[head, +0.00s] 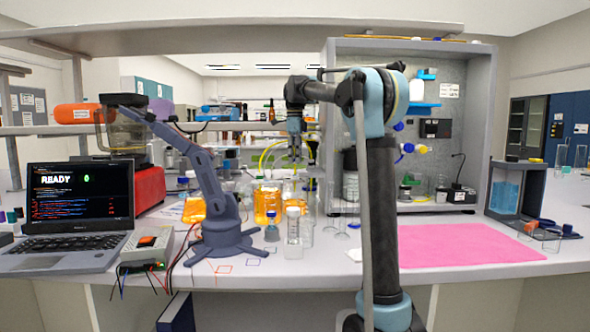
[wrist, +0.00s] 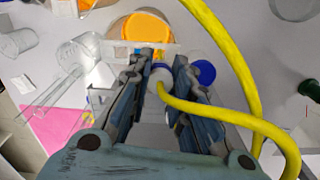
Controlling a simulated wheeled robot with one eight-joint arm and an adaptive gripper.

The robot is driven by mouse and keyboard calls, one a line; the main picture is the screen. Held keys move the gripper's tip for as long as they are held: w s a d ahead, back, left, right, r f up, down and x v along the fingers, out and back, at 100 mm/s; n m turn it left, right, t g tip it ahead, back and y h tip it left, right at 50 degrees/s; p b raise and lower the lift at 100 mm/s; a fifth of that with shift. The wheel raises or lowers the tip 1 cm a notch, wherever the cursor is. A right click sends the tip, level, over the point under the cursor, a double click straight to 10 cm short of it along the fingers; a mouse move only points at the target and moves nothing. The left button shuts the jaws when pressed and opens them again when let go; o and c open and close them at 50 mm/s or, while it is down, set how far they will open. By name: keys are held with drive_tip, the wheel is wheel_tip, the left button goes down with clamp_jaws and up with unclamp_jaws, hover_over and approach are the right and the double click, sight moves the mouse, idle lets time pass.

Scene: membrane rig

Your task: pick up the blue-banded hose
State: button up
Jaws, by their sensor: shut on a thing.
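A yellow hose (wrist: 230,117) curves in from the right of the wrist view and ends in a pale end piece (wrist: 159,76) between my fingers. My gripper (wrist: 162,62) is shut on this end. I cannot make out a blue band on it, as the fingers hide part of it. In the head view the yellow hose (head: 267,153) arches left of my gripper (head: 296,160), which points down among the bottles behind the front row. A blue round cap (wrist: 204,72) lies just right of my right finger.
Orange-filled bottles (head: 267,203) and clear vessels (head: 293,232) crowd around my gripper. A dark blue small arm (head: 222,190) and a laptop (head: 70,205) stand to the left. A pink mat (head: 465,245) lies bare at the right.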

wheel_tip(320, 180, up, 14)
drive_tip(key=shift+f, duration=0.25)
idle(0.3)
clamp_jaws()
drive_tip(key=s+a, duration=0.7)
drive_tip(key=s, duration=0.5)
drive_tip(key=shift+s+a+f, duration=0.1)
drive_tip(key=shift+s+f, duration=0.05)
drive_tip(key=shift+f, duration=2.4)
